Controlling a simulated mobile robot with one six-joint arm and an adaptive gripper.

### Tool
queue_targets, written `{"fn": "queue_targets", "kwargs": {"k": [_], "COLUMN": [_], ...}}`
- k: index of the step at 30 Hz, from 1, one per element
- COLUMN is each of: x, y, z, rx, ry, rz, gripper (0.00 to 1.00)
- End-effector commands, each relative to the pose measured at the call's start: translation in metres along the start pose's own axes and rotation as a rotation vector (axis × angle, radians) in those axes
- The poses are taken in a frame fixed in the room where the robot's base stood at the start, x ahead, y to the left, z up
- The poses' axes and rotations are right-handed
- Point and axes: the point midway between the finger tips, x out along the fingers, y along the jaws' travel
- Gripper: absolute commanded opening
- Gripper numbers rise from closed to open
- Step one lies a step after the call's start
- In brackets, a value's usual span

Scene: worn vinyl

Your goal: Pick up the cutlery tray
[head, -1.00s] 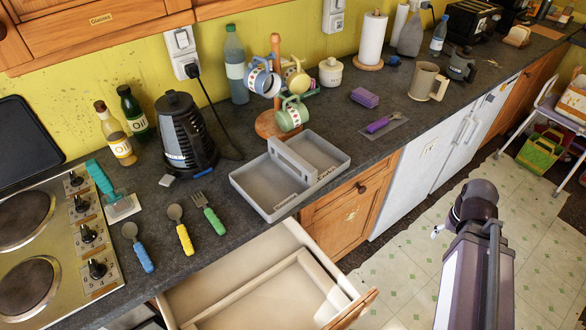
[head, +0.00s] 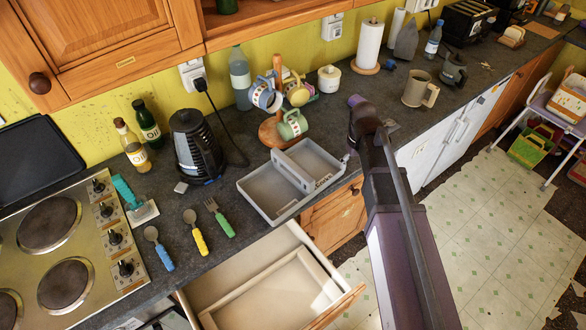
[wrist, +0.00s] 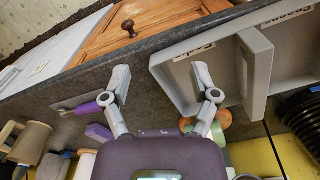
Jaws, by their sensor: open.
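The cutlery tray (head: 262,208) is grey, with two compartments and a raised central handle divider. It lies on the dark counter near its front edge, above the open drawer, and looks empty in the head view. In the wrist view the tray (wrist: 258,62) fills the upper right. My gripper (wrist: 160,74) is open with nothing between its fingers. Its right finger overlaps the tray's near compartment in that view; I cannot tell whether they touch. In the head view my arm reaches over the counter just right of the tray, and the fingers are mostly hidden.
A mug tree (head: 270,130) with several mugs stands close behind the tray. A kettle (head: 194,145) is to its left. Blue, yellow and green-handled cutlery (head: 196,232) lies left of it. The open drawer (head: 250,285) juts out below the counter.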

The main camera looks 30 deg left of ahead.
Motion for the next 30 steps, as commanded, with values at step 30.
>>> {"fn": "queue_targets", "kwargs": {"k": [30], "x": [-0.079], "y": [-0.158], "z": [-0.104], "rx": [-0.416], "ry": [0.000], "rz": [0.000], "gripper": [0.77]}}
